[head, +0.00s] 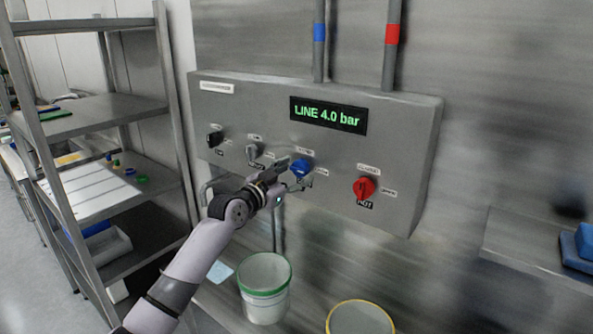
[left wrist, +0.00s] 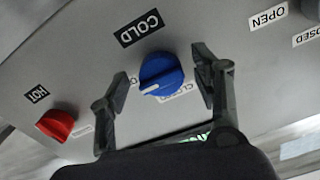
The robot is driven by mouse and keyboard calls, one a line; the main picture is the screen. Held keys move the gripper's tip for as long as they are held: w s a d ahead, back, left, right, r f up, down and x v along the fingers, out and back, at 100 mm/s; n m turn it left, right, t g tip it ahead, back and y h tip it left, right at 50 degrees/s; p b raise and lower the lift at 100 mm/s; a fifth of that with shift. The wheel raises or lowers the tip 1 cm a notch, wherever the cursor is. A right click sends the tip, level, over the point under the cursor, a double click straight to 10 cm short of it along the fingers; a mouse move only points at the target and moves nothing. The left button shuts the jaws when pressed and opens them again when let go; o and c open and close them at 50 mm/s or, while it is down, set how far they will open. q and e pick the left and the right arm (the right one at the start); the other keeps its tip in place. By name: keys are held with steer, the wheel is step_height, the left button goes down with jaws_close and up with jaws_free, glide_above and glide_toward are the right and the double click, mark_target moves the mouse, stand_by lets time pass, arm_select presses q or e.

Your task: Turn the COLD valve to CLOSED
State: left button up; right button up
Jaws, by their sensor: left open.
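The COLD valve is a blue round knob (head: 300,168) on the front of the grey panel. In the left wrist view the knob (left wrist: 160,73) sits between my two fingers, beside the COLD label (left wrist: 138,27). A white mark on the knob points to the lower left there. A partly hidden CLOSED label (left wrist: 176,97) shows just below the knob. My left gripper (head: 291,175) is open at the knob, one finger on each side. I see gaps between fingers and knob, and cannot tell the depth. My right gripper is out of view.
The display (head: 328,115) reads LINE 4.0 bar. A green-rimmed bucket (head: 264,290) and yellow-rimmed bucket (head: 360,319) stand below. A metal shelf rack (head: 100,112) is at left.

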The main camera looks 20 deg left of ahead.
arm_select(q)
steer(key=shift+w+d, duration=0.15)
steer(key=shift+w, duration=0.35)
steer(key=shift+c, duration=0.3)
steer(key=c, duration=1.1)
